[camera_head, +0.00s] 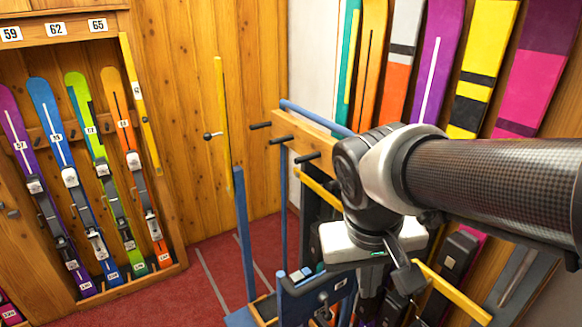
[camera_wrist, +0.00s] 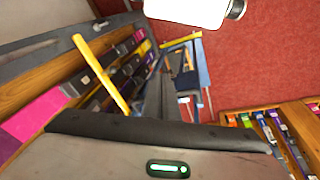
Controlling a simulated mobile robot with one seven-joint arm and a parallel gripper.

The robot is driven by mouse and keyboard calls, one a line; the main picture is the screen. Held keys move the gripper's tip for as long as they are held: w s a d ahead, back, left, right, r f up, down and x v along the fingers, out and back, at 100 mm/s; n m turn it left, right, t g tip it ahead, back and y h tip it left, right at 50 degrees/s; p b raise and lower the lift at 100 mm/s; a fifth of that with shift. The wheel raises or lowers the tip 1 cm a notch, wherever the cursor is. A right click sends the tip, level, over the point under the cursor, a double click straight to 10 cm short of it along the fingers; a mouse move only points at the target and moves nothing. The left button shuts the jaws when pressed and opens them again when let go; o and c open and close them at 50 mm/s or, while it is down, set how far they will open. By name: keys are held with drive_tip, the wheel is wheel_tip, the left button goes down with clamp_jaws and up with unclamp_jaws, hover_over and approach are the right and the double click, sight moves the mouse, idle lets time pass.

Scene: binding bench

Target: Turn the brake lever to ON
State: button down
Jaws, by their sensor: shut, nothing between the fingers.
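A blue wheeled-looking rack or cart (camera_head: 240,235) stands at the lower middle of the head view. On its blue front panel is a small metal lever-like part (camera_head: 323,306), which may be the brake lever. It is partly dark and I cannot read any ON or OFF mark. My gripper (camera_head: 392,284) hangs to the right of that part, pointing down, and looks apart from it. It is shut and empty; its fingertips are hard to make out against the dark things behind. In the wrist view the cart (camera_wrist: 190,85) shows small and the lever cannot be made out.
Skis stand in a wooden rack (camera_head: 150,30) at left, and more boards (camera_head: 435,60) lean at right. Dark pegs (camera_head: 281,140) stick out of the cart's wooden top bar. A yellow rail (camera_head: 455,293) runs beside my gripper. Red carpet (camera_head: 205,290) is clear left of the cart.

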sight(324, 319)
drive_tip(key=w+a+f+n+t+h+b, duration=0.2)
drive_tip(key=w+a+f+h+b, duration=0.1)
drive_tip(key=f, duration=1)
drive_tip(key=w+a+f+n+t+h+b, duration=0.3)
drive_tip(key=a+f+b, duration=0.2)
drive_tip(key=f, duration=0.8)
drive_tip(key=w+a+f+n+t+h+b, duration=0.2)
drive_tip(key=a+f, duration=0.4)
drive_tip(key=f, duration=0.8)
drive_tip(key=w+t+h+b, duration=0.1)
drive_tip(key=h+b, duration=0.1)
drive_tip(key=shift+w+a+n+b, duration=0.15)
drive_tip(key=shift+w+n+b, duration=0.15)
drive_tip(key=shift+b, duration=0.1)
drive_tip(key=b+x, duration=0.1)
drive_tip(key=x, duration=1.3)
drive_tip(key=shift+r, duration=0.1)
